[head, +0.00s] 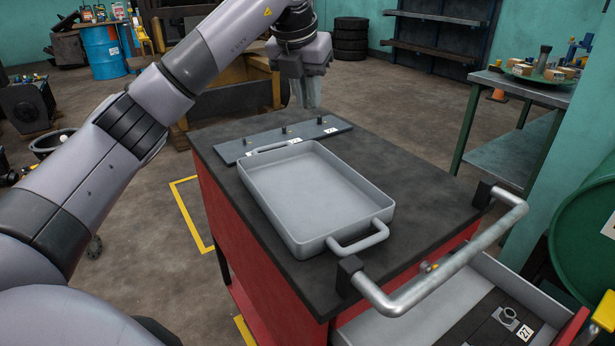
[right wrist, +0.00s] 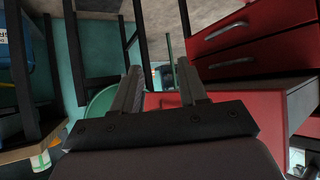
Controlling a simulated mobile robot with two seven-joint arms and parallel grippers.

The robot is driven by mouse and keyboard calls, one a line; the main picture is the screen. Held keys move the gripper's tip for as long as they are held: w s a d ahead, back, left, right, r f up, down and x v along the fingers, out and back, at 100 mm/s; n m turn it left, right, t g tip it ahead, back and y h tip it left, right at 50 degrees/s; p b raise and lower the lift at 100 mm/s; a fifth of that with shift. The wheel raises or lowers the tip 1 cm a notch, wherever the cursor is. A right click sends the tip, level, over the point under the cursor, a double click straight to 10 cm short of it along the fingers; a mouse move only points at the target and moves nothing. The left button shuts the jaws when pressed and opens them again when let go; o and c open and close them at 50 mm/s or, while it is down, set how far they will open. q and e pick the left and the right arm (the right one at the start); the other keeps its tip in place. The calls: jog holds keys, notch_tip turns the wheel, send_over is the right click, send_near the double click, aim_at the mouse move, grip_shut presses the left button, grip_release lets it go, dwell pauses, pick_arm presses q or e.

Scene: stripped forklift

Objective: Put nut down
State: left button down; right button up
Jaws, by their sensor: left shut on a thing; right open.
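My left gripper (head: 307,100) points down over the back of the cart top, just behind the grey plate with upright pegs (head: 300,137). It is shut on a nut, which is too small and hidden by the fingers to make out. A nut-like metal piece (head: 508,316) sits in the open drawer beside a tag marked 27. My right gripper (right wrist: 160,88) is open and empty in the right wrist view, with the red cabinet beyond its fingers.
A grey tray (head: 376,213) with two handles stands empty on the dark cart top (head: 425,190), in front of the pegged plate. A metal push handle (head: 440,275) edges the cart above the open drawer (head: 400,326). A green workbench (head: 525,85) stands at the right.

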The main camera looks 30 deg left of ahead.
aim_at(309, 193)
pick_arm(q)
jog(key=shift+w+a, duration=0.1)
jog(key=shift+a, duration=0.1)
notch_tip(309, 193, down, 20)
jog(key=shift+r, duration=0.1)
jog(key=shift+b, duration=0.3)
jog(key=shift+f, duration=0.2)
jog(key=c, duration=1.1)
grip_release()
jog(key=shift+r, duration=0.1)
